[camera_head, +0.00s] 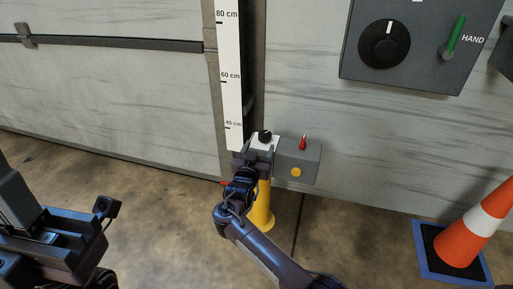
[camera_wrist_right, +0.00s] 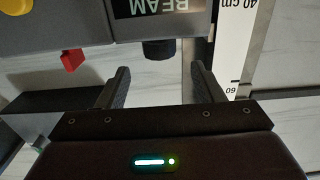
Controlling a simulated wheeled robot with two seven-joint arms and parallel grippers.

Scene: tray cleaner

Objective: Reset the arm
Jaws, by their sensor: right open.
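My right gripper (camera_head: 256,160) reaches to the top of a yellow post (camera_head: 263,207). In the right wrist view its two fingers (camera_wrist_right: 160,84) are open and apart with nothing between the tips. A black knob (camera_wrist_right: 159,50) on a unit lettered BEAM (camera_wrist_right: 170,8) lies just beyond the fingertips, roughly between them. The knob also shows in the head view (camera_head: 265,136). Beside it a grey box (camera_head: 312,160) carries a red lever (camera_head: 303,142) and a yellow button (camera_head: 296,172). Dark parts of my left arm show at lower left; its fingers cannot be made out.
A wall panel (camera_head: 360,76) with a large dial (camera_head: 390,44) and a green-handled switch (camera_head: 456,38) marked HAND hangs at upper right. A centimetre scale (camera_head: 231,100) runs down the wall.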

